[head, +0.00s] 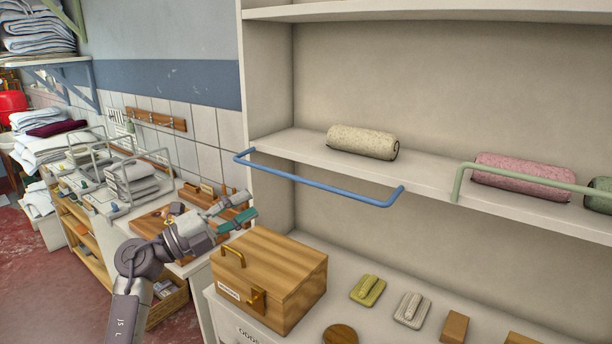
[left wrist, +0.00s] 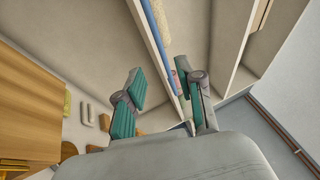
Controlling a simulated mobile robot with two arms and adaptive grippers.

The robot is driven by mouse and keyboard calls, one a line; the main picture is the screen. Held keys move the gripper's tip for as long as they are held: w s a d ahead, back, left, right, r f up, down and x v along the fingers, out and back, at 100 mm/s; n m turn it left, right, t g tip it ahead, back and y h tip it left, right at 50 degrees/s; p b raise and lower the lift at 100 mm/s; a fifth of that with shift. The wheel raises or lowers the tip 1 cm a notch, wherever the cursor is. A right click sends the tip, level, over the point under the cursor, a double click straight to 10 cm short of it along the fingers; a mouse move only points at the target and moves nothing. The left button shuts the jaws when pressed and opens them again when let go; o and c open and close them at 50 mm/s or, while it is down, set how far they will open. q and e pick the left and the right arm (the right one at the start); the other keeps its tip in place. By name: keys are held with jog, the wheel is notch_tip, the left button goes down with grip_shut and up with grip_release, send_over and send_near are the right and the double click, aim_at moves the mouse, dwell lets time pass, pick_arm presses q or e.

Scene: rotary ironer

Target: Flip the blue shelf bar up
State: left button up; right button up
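The blue shelf bar (head: 320,183) is a U-shaped rail at the front of the long cream shelf (head: 290,148). It juts out from the shelf edge, its long side low and roughly level with the board. My left gripper (head: 232,211) is open and empty, to the left of and below the bar, apart from it. In the left wrist view my left gripper (left wrist: 165,88) also shows open, its teal-padded fingers spread. Blue strips show beyond the fingers there; I cannot tell which is the bar. My right gripper is not in view.
A cream towel roll (head: 362,142) lies on the shelf behind the bar. A pink roll (head: 525,175) lies behind a raised green bar (head: 520,176). A wooden box (head: 270,280) stands on the counter below. Free air lies in front of the bar.

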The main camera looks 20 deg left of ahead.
aim_at(299, 180)
pick_arm(q)
jog(key=p+x, duration=0.4)
jog(key=x, duration=0.8)
jog(key=shift+w+d, duration=0.1)
jog(key=shift+d, duration=0.2)
jog(key=shift+w+d+r, duration=0.1)
jog(key=shift+w+d, duration=0.2)
jog(key=shift+d, duration=0.05)
jog(key=shift+c, duration=1.1)
grip_shut()
